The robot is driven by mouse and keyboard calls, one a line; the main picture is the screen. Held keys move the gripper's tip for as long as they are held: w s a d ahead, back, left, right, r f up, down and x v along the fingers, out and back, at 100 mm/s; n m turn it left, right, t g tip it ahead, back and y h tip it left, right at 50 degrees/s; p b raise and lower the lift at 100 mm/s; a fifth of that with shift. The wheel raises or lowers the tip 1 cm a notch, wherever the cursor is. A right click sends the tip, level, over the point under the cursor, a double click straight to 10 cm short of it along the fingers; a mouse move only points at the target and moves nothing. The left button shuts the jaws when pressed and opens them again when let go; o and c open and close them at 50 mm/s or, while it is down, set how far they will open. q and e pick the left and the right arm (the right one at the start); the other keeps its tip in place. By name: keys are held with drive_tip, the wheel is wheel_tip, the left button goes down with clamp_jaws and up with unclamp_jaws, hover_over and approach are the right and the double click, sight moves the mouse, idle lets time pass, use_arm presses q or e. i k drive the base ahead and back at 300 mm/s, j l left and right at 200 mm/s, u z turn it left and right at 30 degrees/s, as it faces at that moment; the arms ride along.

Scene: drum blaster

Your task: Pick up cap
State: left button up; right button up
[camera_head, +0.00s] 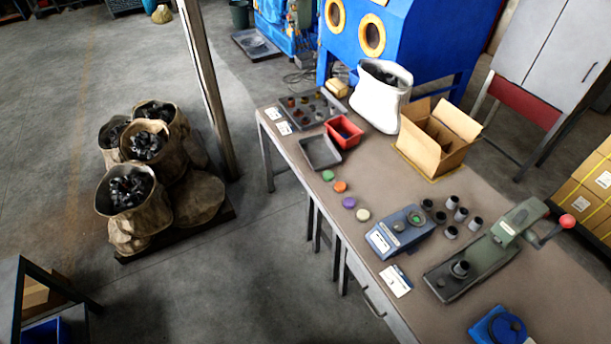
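Several small round discs that look like caps lie in a loose row along the near left part of the table (290,157). They are a green cap (328,175), an orange cap (340,186), a purple cap (349,202) and a cream cap (363,214). They lie apart from one another with nothing covering them. I cannot tell which one the task means. Neither of my grippers shows in the head view.
A blue-grey device (400,232), dark cylinders (461,214) and a green lever press (480,262) stand right of the caps. A grey tray (320,152), red bin (344,133), white sack (378,103) and open cardboard box (436,138) stand farther back. Filled sacks (127,190) stand left.

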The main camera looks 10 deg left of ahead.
sight(327, 174)
drive_tip(key=i+j+z, duration=0.15)
drive_tip(key=i+j, duration=0.2)
drive_tip(key=i+j+z, duration=0.1)
drive_tip(key=i+j, duration=0.2)
drive_tip(key=i+j+z, duration=0.15)
drive_tip(key=i+j, duration=0.15)
drive_tip(key=j, duration=0.2)
drive_tip(key=i+j+z, duration=0.1)
drive_tip(key=i+j, duration=0.15)
drive_tip(key=j, duration=0.2)
